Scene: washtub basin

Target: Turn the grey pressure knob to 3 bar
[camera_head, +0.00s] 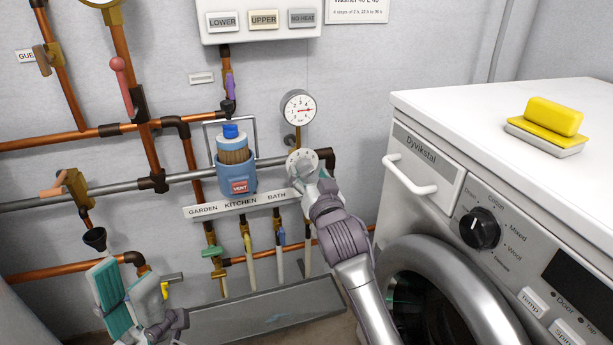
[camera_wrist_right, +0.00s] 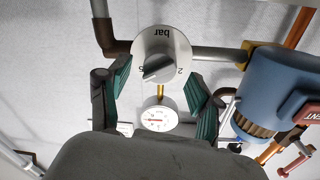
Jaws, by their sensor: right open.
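The pressure knob (camera_head: 301,159) is a pale round dial on the grey pipe, below the pressure gauge (camera_head: 298,107). In the right wrist view the knob (camera_wrist_right: 165,48) shows a grey grip, the upside-down word "bar" and a 2 at its right edge. My right gripper (camera_wrist_right: 158,76) is open, its teal-padded fingers on either side of the knob's lower part with gaps visible. In the head view the right gripper (camera_head: 312,183) reaches the knob from below. The gauge's red needle points right; its reading is too small to tell. My left gripper (camera_head: 128,293) is low at the left; its jaw opening is unclear.
A blue filter housing (camera_head: 236,178) marked VENT stands left of the knob. Several small taps hang below the label strip (camera_head: 241,205), above a grey trough (camera_head: 265,310).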

